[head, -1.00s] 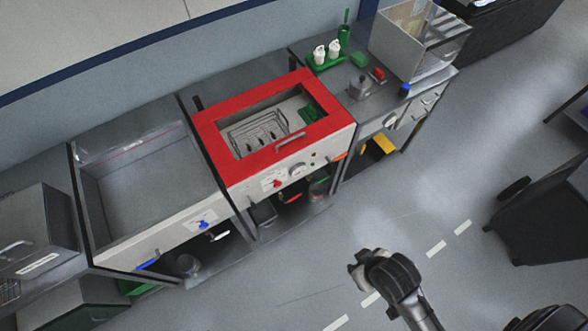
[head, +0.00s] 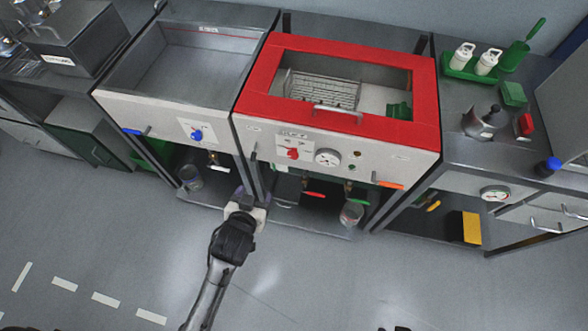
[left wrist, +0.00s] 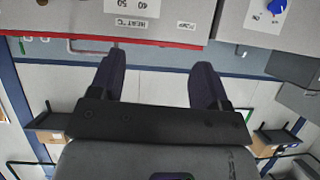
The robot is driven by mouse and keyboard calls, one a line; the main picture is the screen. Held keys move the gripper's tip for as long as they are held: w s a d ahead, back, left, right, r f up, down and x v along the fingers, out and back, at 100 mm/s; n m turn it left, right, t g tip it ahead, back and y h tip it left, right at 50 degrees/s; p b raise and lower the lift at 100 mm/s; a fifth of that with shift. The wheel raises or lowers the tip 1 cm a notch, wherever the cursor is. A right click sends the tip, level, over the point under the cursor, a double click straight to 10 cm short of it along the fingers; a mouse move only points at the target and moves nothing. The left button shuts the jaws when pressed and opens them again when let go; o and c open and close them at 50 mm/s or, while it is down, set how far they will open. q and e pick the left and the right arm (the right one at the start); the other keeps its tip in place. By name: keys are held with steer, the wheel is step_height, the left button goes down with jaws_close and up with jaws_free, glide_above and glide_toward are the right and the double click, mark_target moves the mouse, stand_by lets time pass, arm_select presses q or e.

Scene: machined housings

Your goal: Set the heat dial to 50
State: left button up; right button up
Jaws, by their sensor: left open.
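The heat dial is a red knob (head: 293,153) on a white label plate on the front of the red-framed machine (head: 420,110). Its setting is too small to read. My left gripper (head: 246,200) is below and left of the dial, in front of the machine's lower part and apart from the panel. In the left wrist view my left gripper (left wrist: 158,78) is open with nothing between its fingers. That view shows the label plate (left wrist: 132,8) upside down, with HEAT °C, 40 and 50; the red knob is outside it. My right gripper is not in view.
An orange lever (head: 388,184) is further right. A blue knob (head: 197,134) is on the left-hand basin unit. The floor in front is clear.

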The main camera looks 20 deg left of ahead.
arm_select(q)
steer(key=w+f+t+b, duration=0.3)
steer(key=w+f+b, duration=0.2)
steer(key=f+b, duration=0.35)
steer(key=t+b, duration=0.3)
steer(key=b, duration=0.7)
glide_toward(293, 157)
steer(key=w+b, duration=0.1)
steer(key=w, duration=0.2)
steer(key=w+a+b, duration=0.1)
steer(key=w+b, duration=0.1)
steer(key=w, duration=0.2)
steer(key=w+b, duration=0.1)
steer(key=w, duration=0.2)
steer(key=shift+w+a+r, duration=0.2)
steer(key=shift+w, duration=0.05)
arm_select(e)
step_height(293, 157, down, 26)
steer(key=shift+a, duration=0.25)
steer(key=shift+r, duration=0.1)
arm_select(q)
steer(key=c, duration=0.9)
